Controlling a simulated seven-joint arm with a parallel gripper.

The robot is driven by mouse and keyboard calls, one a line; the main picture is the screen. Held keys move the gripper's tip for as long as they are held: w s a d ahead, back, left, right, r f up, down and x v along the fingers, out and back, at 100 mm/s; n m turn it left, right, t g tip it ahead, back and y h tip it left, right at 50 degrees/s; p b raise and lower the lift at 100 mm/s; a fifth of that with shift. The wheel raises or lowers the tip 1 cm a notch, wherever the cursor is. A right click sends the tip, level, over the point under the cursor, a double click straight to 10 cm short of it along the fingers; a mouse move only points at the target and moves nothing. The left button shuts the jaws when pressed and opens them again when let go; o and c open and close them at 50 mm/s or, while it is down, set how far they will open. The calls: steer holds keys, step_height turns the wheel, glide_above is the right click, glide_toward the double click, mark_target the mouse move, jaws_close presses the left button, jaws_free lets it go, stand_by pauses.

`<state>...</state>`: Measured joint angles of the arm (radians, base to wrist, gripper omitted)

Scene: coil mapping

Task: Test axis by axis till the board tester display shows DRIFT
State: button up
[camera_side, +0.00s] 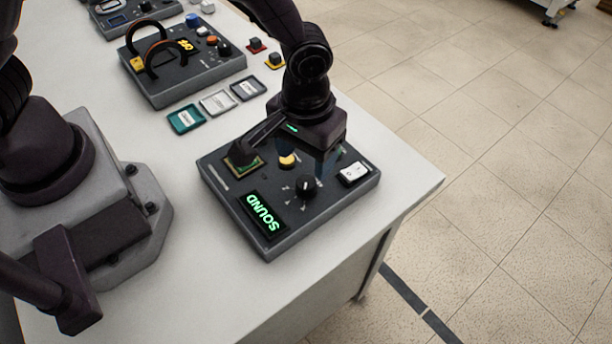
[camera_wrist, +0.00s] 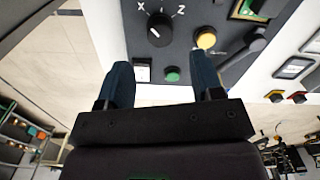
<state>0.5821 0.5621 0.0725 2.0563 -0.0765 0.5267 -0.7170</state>
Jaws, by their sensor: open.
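The board tester (camera_side: 225,195) is a dark box near the table's right corner. Its display (camera_side: 265,213) reads SOUND in green. A black selector knob (camera_side: 306,186) stands mid-panel; it also shows in the wrist view (camera_wrist: 160,28), with X and Z printed near it. I cannot tell surely which mark it points to. A yellow button (camera_wrist: 206,38) and a green button (camera_wrist: 172,74) sit beside it. A dark lever reaches over a green-edged socket (camera_side: 243,167). My gripper (camera_wrist: 163,72) is open and empty above the panel, its fingers around the green button's place in view, partly hiding the panel.
A white rocker switch (camera_side: 354,173) is at the tester's right. Three labelled trays, teal (camera_side: 186,118), white (camera_side: 218,102) and grey (camera_side: 248,88), lie behind. Another dark device (camera_side: 180,85) has two arched coils and an orange OFF display.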

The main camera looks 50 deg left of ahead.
mark_target(306, 181)
step_height(306, 181, down, 7)
steer(key=shift+r, duration=0.15)
steer(key=c, duration=0.9)
